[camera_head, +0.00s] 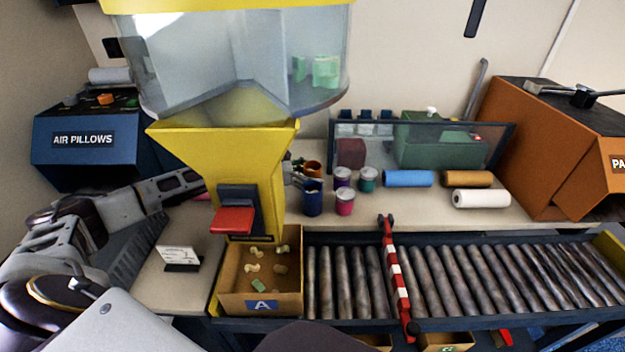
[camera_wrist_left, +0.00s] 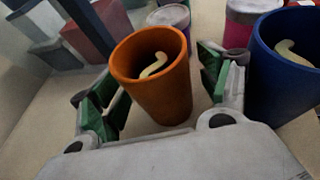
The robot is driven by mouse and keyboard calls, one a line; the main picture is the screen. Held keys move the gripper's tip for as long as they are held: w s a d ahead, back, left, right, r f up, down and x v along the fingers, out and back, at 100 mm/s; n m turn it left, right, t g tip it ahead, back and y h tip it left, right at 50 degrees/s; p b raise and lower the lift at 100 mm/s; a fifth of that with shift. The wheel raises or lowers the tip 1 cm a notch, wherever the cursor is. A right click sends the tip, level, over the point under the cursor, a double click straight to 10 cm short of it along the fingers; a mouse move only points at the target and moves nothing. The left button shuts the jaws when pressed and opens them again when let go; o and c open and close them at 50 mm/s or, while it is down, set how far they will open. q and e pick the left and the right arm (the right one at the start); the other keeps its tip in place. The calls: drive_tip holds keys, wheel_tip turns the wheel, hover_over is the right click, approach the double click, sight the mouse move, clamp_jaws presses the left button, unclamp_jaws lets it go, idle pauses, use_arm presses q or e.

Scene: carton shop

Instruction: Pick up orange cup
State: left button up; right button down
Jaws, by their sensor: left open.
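The orange cup (camera_wrist_left: 165,95) stands upright between the fingers of my left gripper (camera_wrist_left: 158,84) in the left wrist view, with a pale curved packing piece inside. The gripper is open, its green pads on either side of the cup; gaps show, and I cannot tell if either pad touches. In the head view the cup (camera_head: 313,168) is on the back counter, right of the yellow dispenser. My left gripper (camera_head: 296,171) is partly hidden behind the dispenser there. My right gripper is not in view.
A blue cup (camera_head: 313,202) stands close to the orange cup and also shows in the wrist view (camera_wrist_left: 285,72). Purple, teal and pink canisters (camera_head: 345,201) stand to the right. The yellow dispenser (camera_head: 220,150) stands in front of my left arm. An open box (camera_head: 289,301) sits by the rollers.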

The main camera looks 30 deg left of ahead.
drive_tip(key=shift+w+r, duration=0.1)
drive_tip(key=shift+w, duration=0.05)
use_arm(q)
drive_tip(key=c, duration=1.1)
drive_tip(key=shift+r, duration=0.15)
